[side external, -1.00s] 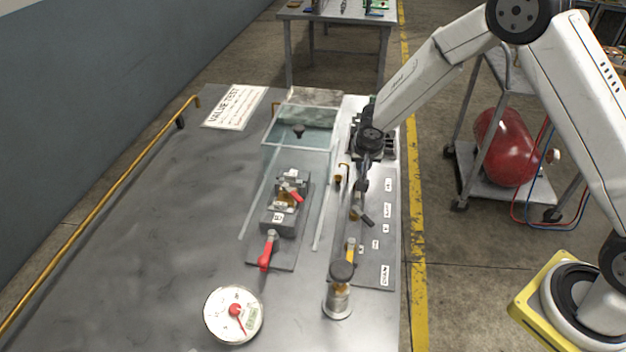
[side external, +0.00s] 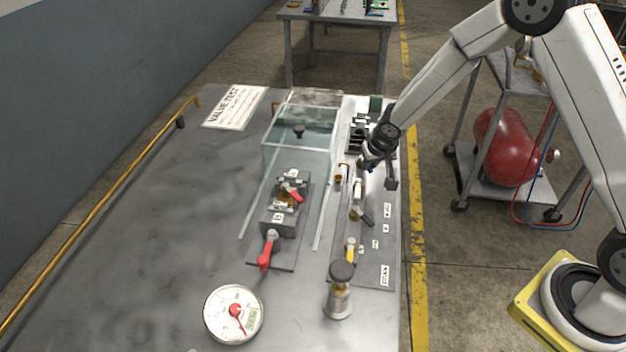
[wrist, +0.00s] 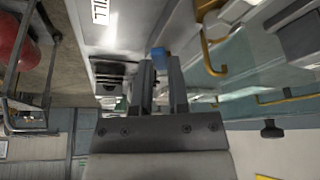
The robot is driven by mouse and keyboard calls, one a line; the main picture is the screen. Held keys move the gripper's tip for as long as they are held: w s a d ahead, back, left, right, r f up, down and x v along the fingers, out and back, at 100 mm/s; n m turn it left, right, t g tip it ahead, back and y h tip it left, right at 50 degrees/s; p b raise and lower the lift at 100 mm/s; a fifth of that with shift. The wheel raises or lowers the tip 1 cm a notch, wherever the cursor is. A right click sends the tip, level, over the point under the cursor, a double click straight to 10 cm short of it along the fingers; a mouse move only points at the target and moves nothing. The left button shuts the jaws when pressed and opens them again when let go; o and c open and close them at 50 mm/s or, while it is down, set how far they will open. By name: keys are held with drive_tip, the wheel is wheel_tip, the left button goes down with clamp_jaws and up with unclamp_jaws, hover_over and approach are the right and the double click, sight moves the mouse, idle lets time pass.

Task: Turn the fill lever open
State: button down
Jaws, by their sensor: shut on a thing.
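In the side external view my gripper (side external: 369,164) is low over the right-hand metal panel (side external: 376,268), beside the glass tank. There my wrist and fingers hide most of the lever, so its angle is hard to read.
A glass tank (side external: 298,150) stands left of my gripper. Red levers (side external: 266,255), a dark lever (side external: 366,219) and a yellow lever (side external: 350,250) are nearer the camera. A round gauge (side external: 233,314) and a cylinder with a dark knob (side external: 340,290) stand in front. The bench's left is clear.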

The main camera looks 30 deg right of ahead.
drive_tip(key=shift+d, duration=0.1)
idle(0.4)
drive_tip(key=c, duration=0.9)
unclamp_jaws()
drive_tip(key=shift+r, duration=0.2)
drive_tip(key=shift+v, duration=3.8)
drive_tip(key=shift+s, duration=0.1)
